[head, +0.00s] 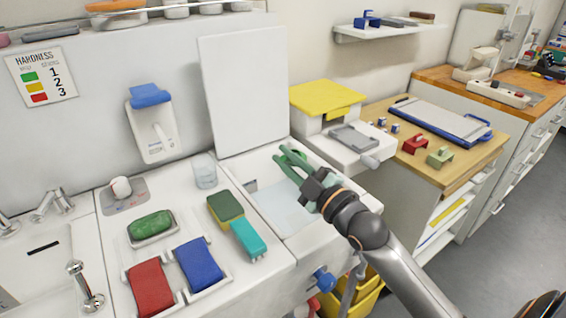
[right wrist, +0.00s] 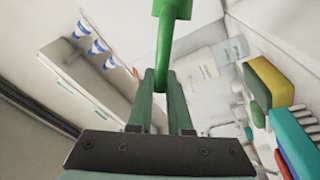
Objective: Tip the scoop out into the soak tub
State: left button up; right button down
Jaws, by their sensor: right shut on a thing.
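The green scoop (head: 293,152) is held by my right gripper (head: 290,168), which is shut on its handle. In the right wrist view the scoop's handle (right wrist: 164,45) runs up from between the fingertips (right wrist: 160,92), and its wider end is cut off by the top edge. Whether the scoop holds anything is hidden. The soak tub (head: 258,192) is the white basin with pale, clear water in the counter, below and left of the gripper. The scoop is above the tub's back part. My left gripper is not in view.
A yellow-green sponge (head: 225,208), a teal brush (head: 248,238) and a clear glass (head: 205,171) stand left of the tub. A white panel (head: 243,90) rises behind it. A yellow-lidded box (head: 327,98) and a grey tray (head: 353,138) are at the back right.

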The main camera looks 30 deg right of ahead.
jog(key=shift+w+d+r+m+p, duration=0.1)
jog(key=shift+d+r+m+p, duration=0.25)
jog(key=shift+r+m, duration=0.2)
jog(key=d+r+m+p, duration=0.1)
jog(key=m+p, duration=0.1)
jog(key=d+r+m+h+p, duration=0.1)
jog(key=m+p, duration=0.1)
jog(key=w+d+r+m+g+p, duration=0.1)
jog(key=d+m, duration=0.1)
jog(key=m, duration=0.1)
jog(key=shift+w+p, duration=0.1)
jog(key=shift+p, duration=0.3)
jog(key=shift+w+d+m+h+p, duration=0.25)
jog(key=shift+d+m+p, duration=0.45)
jog(key=shift+m, duration=0.25)
jog(key=shift+w+d+m+h+p, duration=0.2)
jog(key=shift+d+m+p, duration=0.45)
jog(key=shift+m, duration=0.25)
